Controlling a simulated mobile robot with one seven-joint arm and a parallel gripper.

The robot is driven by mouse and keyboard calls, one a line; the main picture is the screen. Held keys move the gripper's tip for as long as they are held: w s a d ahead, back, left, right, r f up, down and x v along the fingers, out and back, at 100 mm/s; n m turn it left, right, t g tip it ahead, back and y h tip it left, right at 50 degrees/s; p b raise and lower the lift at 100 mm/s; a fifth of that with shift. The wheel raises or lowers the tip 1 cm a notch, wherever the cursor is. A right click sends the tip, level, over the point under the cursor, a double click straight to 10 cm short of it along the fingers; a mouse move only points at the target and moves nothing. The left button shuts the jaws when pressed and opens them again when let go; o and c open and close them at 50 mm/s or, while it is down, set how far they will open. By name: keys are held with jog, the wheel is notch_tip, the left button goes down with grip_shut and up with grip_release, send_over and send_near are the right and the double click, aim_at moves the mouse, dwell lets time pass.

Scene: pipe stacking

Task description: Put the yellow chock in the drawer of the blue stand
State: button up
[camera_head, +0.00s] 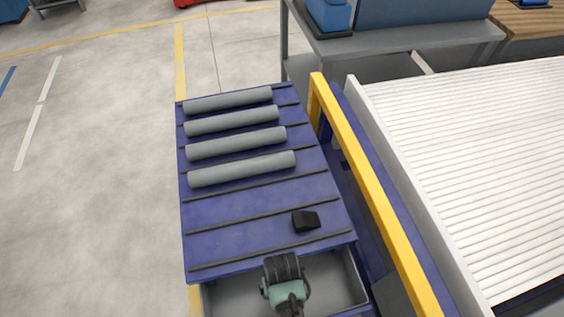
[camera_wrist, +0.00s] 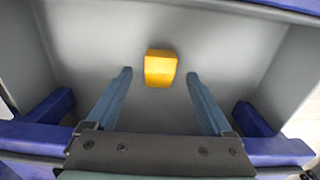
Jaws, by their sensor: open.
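The yellow chock (camera_wrist: 160,68) lies on the grey floor of the open drawer (camera_wrist: 85,60) in the wrist view. My gripper (camera_wrist: 159,74) is open, with one finger on each side of the chock and a visible gap to each. In the head view my gripper (camera_head: 283,266) is over the drawer (camera_head: 345,275), which is pulled out at the near end of the blue stand (camera_head: 235,212). My gripper and arm hide the chock in that view.
Several grey pipes (camera_head: 242,169) lie in a row on the stand's top. A black chock (camera_head: 305,221) sits near the drawer end. A yellow rail (camera_head: 370,185) and a white slatted surface (camera_head: 480,160) are to the right. The floor at left is clear.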

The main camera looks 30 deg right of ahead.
notch_tip(320, 180, up, 8)
jog(key=p, duration=0.1)
jog(key=w+r+n+t+h, duration=0.15)
jog(key=w+r+t, duration=0.75)
jog(key=w+r, duration=1.25)
jog(key=w+a+r+t, duration=0.1)
jog(key=w+r+t, duration=0.15)
jog(key=r, duration=0.65)
jog(key=w+a+r+t, duration=0.1)
jog(key=w+r+t, duration=0.15)
jog(key=r, duration=0.55)
jog(key=s+a+r+t, duration=0.1)
jog(key=a+r+t, duration=0.15)
jog(key=r, duration=0.65)
jog(key=s+a+r+t, duration=0.15)
jog(key=r+t, duration=0.25)
jog(key=r, duration=0.4)
jog(key=s+a+r+n+t, duration=0.1)
jog(key=s+r+t, duration=0.2)
jog(key=s+r, duration=0.3)
jog(key=s+a+r+t+y, duration=0.1)
jog(key=s+r+t, duration=0.3)
jog(key=r, duration=0.9)
jog(key=s+a, duration=0.1)
jog(key=s, duration=0.2)
jog(key=shift+a+r+n, duration=0.25)
jog(key=shift+n, duration=0.1)
jog(key=shift+r+y, duration=0.1)
jog(key=shift+y, duration=0.15)
